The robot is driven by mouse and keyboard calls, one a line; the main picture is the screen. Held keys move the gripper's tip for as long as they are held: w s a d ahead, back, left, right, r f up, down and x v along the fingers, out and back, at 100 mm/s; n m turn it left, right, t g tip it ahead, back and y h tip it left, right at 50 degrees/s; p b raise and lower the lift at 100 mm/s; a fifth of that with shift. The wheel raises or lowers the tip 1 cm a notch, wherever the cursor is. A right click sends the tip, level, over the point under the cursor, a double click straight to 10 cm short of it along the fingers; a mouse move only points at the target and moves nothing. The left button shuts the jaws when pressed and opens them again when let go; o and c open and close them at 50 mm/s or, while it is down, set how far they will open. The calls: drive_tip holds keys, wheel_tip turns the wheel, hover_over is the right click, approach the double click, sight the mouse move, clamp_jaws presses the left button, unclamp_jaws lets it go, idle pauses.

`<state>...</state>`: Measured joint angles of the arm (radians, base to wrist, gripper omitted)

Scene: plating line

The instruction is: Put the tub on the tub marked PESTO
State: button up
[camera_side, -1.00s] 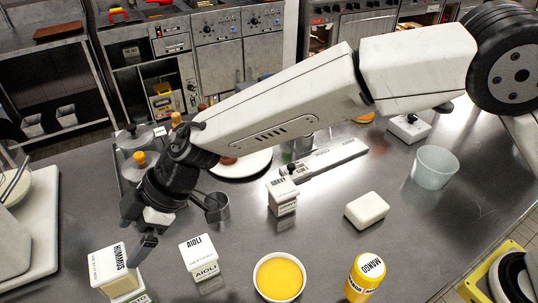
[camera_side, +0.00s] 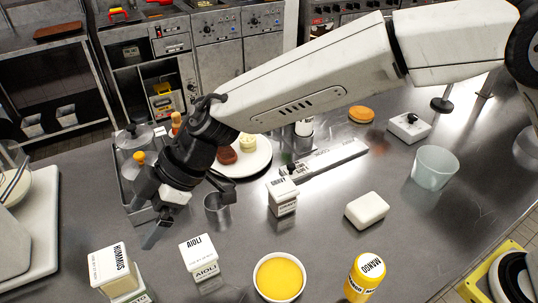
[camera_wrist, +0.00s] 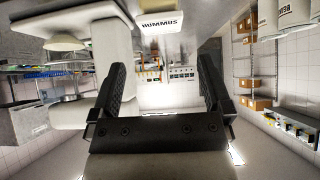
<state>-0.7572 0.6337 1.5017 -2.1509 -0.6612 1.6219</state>
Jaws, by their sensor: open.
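The white tub marked HUMMUS (camera_side: 113,267) is near the bottom left in the side view. HUMMUS also shows at the top of the wrist view (camera_wrist: 161,23). A tub marked AIOLI (camera_side: 197,252) stands to its right. A smaller labelled white tub (camera_side: 282,195) stands near the middle, its lettering unclear.
A yellow-filled bowl (camera_side: 279,277), a yellow MANGO bottle (camera_side: 364,280) and a plain white block (camera_side: 367,210) stand on the right. A metal cup (camera_side: 217,212) and a plate (camera_side: 262,158) are near my wrist. A clear cup (camera_side: 435,168) is farther right.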

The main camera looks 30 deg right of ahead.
drive_tip(key=w+d+m+t+h, duration=0.2)
drive_tip(key=w+d+m+t, duration=0.25)
drive_tip(key=d, duration=0.85)
drive_tip(key=w+d+m+t+h, duration=0.2)
drive_tip(key=w+d+m+t, duration=0.3)
drive_tip(key=d, duration=0.9)
drive_tip(key=s+d+f+m+g+h, duration=0.1)
drive_tip(key=s+d+f+m+h, duration=0.15)
drive_tip(key=d, duration=0.55)
drive_tip(key=s+d+f+m+g+h, duration=0.2)
drive_tip(key=s+d+m, duration=0.15)
drive_tip(key=d, duration=0.35)
drive_tip(key=s+d+f+m+g, duration=0.1)
drive_tip(key=s+d+g, duration=0.1)
drive_tip(key=s, duration=0.4)
drive_tip(key=s+d+f+m+g, duration=0.1)
drive_tip(key=s+d+f+g, duration=0.1)
drive_tip(key=s+d, duration=0.2)
drive_tip(key=s, duration=0.3)
drive_tip(key=shift+f, duration=0.3)
